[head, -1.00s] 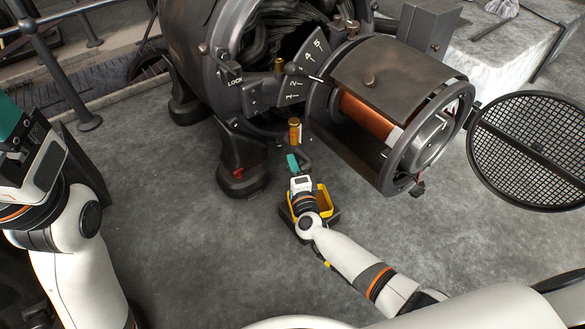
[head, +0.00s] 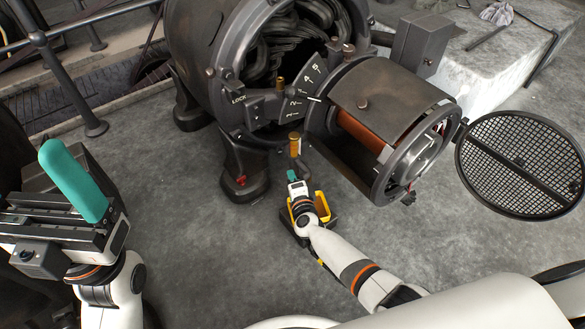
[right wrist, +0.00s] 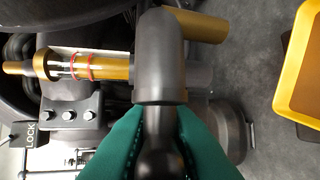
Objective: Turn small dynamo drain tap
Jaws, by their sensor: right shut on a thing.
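The small dynamo's drain tap has a dark, rounded handle (right wrist: 160,60), seen large in the right wrist view. My right gripper (right wrist: 160,140) has its green fingers on both sides of the handle's lower part and is shut on it. In the head view, my right gripper (head: 292,176) is small and low in front of the machine, below an upright brass cylinder (head: 294,144). The fingers hide part of the tap. My left gripper (head: 75,182) is at the left with its teal fingertip raised, away from the machine; its finger gap cannot be made out.
A yellow-rimmed tray (head: 325,198) is on the floor beside my right gripper. The dark dynamo housing (head: 215,60) stands behind, with a swung-out copper-wound drum (head: 385,125) and a round mesh cover (head: 520,165) at right. A brass-ended sight glass (right wrist: 85,66) is left of the handle.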

